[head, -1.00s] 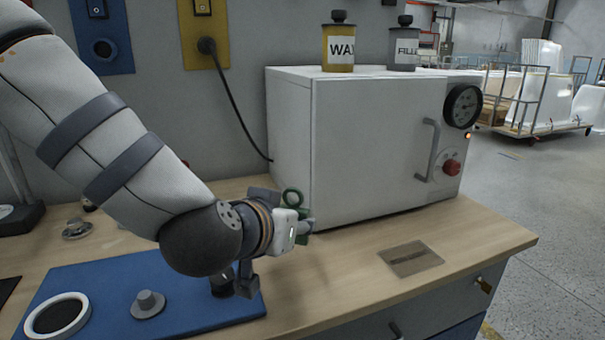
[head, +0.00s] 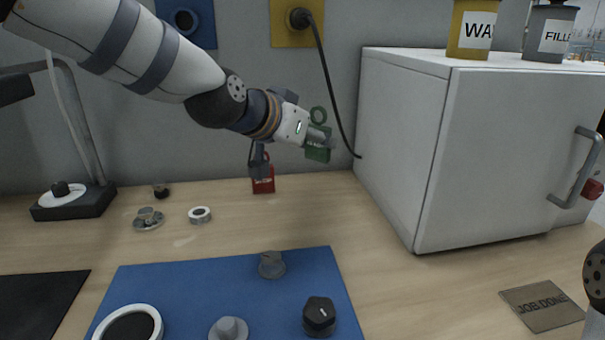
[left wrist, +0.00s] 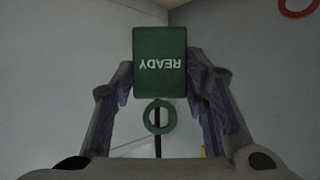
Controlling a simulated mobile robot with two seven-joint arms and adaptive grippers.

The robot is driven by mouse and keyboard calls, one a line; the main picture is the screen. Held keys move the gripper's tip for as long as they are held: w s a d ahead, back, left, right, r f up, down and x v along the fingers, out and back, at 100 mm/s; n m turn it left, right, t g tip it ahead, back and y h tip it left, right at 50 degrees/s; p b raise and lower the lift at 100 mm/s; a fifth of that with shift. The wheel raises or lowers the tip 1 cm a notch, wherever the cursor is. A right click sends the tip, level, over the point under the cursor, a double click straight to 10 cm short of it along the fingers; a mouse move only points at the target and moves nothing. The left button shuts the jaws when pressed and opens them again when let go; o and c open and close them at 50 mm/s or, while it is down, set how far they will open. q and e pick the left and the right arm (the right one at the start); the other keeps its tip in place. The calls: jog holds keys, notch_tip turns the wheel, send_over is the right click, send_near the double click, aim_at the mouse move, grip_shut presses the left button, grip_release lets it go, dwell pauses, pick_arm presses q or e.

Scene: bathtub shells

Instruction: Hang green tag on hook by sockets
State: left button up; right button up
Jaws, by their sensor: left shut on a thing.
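The green tag (head: 319,152) is off the bench in front of the grey wall, its ring (head: 318,115) sticking up above the fingers. My left gripper (head: 315,138) is shut on it. In the left wrist view the tag (left wrist: 160,65) sits between both fingers; its word READY reads upside down, and its ring (left wrist: 159,117) points down in the picture. A yellow socket plate (head: 291,38) with a plugged-in black cable and a blue socket plate (head: 203,24) are on the wall above. I cannot make out the hook. My right gripper is out of view.
A red tag (head: 263,186) is by the wall below my left gripper. A white cabinet (head: 395,130) stands close on the right, with the cable (head: 325,75) hanging before it. A blue mat (head: 190,285) with knobs and a ring lies in front. A lamp base (head: 75,200) stands left.

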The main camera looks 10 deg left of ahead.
pick_arm(q)
jog(key=w+f, duration=0.2)
jog(key=w+a+f+b, duration=0.1)
jog(key=w+f, duration=0.2)
jog(key=w+a+f+b, duration=0.1)
jog(key=w+f, duration=0.1)
jog(key=shift+w+a+f, duration=0.15)
jog(key=shift+w, duration=0.15)
jog(key=shift+w+a+f, duration=0.1)
jog(key=shift+w+f, duration=0.1)
jog(key=shift+f, duration=0.7)
jog(key=shift+w+a+f, duration=0.1)
jog(key=shift+w+f, duration=0.05)
jog(key=shift+f, duration=0.75)
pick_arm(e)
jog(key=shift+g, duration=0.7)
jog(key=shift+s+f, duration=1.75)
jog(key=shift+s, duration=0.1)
pick_arm(q)
jog(key=shift+d, duration=0.1)
jog(key=shift+f, duration=0.15)
jog(key=o, duration=0.9)
jog(key=shift+c, duration=0.2)
